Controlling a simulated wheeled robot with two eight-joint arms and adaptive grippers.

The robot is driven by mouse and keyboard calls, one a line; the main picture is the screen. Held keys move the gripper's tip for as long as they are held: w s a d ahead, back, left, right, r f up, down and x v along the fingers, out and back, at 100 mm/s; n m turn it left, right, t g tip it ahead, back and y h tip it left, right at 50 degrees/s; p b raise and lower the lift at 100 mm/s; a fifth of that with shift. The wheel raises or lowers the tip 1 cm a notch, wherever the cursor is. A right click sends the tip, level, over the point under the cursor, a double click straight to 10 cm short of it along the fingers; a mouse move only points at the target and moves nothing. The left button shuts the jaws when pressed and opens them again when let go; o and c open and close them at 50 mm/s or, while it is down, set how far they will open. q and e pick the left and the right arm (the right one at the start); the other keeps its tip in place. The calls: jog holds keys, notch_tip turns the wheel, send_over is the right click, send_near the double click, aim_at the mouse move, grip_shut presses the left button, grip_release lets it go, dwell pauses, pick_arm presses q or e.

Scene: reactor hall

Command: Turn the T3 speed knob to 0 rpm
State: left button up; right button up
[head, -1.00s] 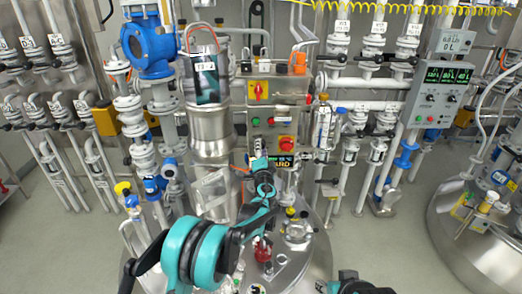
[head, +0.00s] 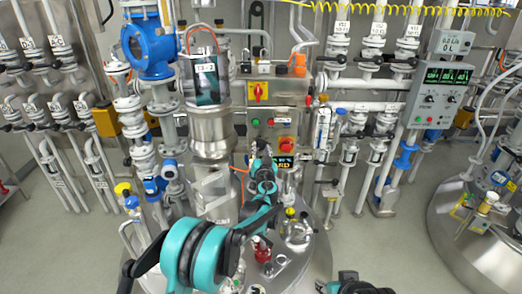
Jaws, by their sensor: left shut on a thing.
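The steel control panel (head: 297,98) stands behind the reactor lid, beside the tall steel column. My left gripper (head: 260,149) is at the panel's lower left, just left of the red-orange button and above the small display. It is shut on a small knob there, taken as the T3 speed knob. The gripper hides the knob, so its pointer and setting cannot be read. Part of the display (head: 284,163) shows beside my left arm, its digits too small to read. My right gripper (head: 340,283) is low at the bottom edge, away from the panel; its jaws are unclear.
A yellow and red switch (head: 258,92) and a red-orange button (head: 287,143) sit on the panel near my gripper. The reactor lid (head: 300,260) with fittings lies below. A grey control box (head: 437,95) hangs at the right. Open floor (head: 375,240) lies right of the lid.

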pick_arm(q)
jog(key=shift+n, duration=0.6)
jog(key=o, duration=1.2)
jog(key=shift+c, duration=0.2)
jog(key=s, duration=1.2)
jog(key=shift+d, duration=0.45)
